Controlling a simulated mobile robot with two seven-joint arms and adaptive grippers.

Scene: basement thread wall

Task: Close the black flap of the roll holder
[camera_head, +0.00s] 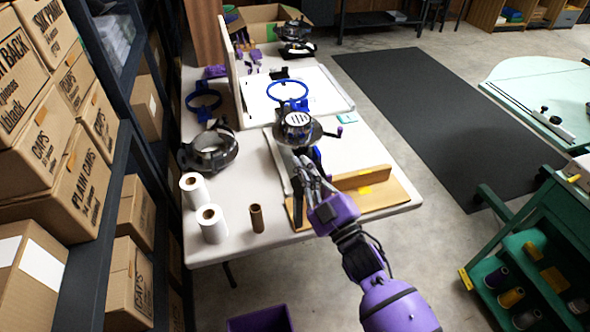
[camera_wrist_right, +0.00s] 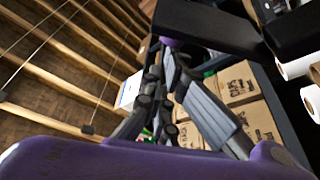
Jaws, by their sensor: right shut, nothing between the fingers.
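My right gripper (camera_head: 303,160) reaches in from the lower right. Its fingers are shut and empty, just below and in front of a metal device with a round silver face (camera_head: 298,120) on the table. I take this device for the roll holder, but cannot be sure. A short arm with a purple knob (camera_head: 338,132) sticks out to its right. In the right wrist view, a dark slab (camera_wrist_right: 205,25), possibly the black flap, spans the top close beyond the fingers (camera_wrist_right: 172,72). Whether they touch it, I cannot tell. My left gripper is not in view.
The white table (camera_head: 245,165) carries white rolls (camera_head: 211,223), a brown tube (camera_head: 257,218), a black ring-shaped device (camera_head: 208,150) and blue hoops (camera_head: 287,90). A brown angled board (camera_head: 385,193) lies right of the gripper. Shelved boxes (camera_head: 75,190) stand left; a green cart (camera_head: 530,240) stands right.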

